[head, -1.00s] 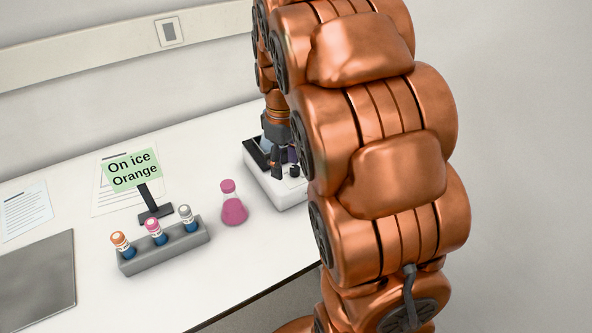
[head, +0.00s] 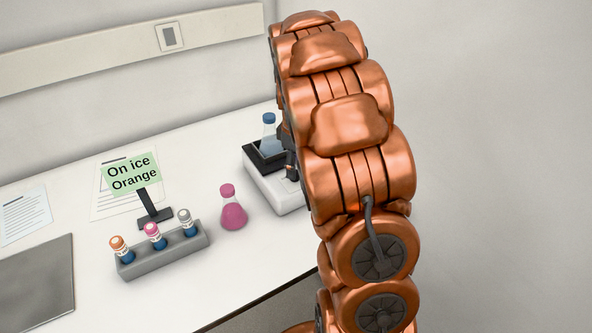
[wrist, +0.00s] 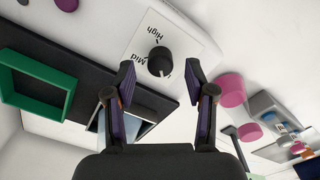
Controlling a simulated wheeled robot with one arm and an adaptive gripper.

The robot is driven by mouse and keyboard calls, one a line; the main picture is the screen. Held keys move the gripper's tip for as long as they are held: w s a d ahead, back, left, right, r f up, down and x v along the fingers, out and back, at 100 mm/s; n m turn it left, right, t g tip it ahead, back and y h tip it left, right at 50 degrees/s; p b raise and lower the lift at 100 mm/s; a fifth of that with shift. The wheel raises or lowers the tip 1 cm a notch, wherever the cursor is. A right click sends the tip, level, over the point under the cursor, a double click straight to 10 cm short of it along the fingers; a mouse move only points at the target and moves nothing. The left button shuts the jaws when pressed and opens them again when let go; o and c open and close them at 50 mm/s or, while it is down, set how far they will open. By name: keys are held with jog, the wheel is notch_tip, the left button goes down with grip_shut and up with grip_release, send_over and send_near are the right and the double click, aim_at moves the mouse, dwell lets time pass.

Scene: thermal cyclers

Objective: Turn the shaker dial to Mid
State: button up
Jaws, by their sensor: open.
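The shaker (head: 280,193) is a white box with a black top platform, standing on the bench; my arm hides its right part in the head view. The dial (wrist: 160,62) is a round black knob on a white panel in the wrist view. The labels "High" and "Mid" are readable beside it; a third label is mostly hidden. I cannot tell clearly where the dial points. My gripper (wrist: 160,76) is open, one fingertip on each side of the dial in the picture; contact is not visible. In the head view my arm mostly hides the gripper.
A blue-capped flask (head: 269,136) stands on the shaker's platform. A pink flask (head: 233,210) stands just left of the shaker. A grey rack (head: 165,251) with three capped tubes and an "On ice Orange" sign (head: 133,173) are further left. A green frame (wrist: 40,82) shows in the wrist view.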

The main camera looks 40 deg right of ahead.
jog(key=shift+f, duration=1.4)
grip_shut()
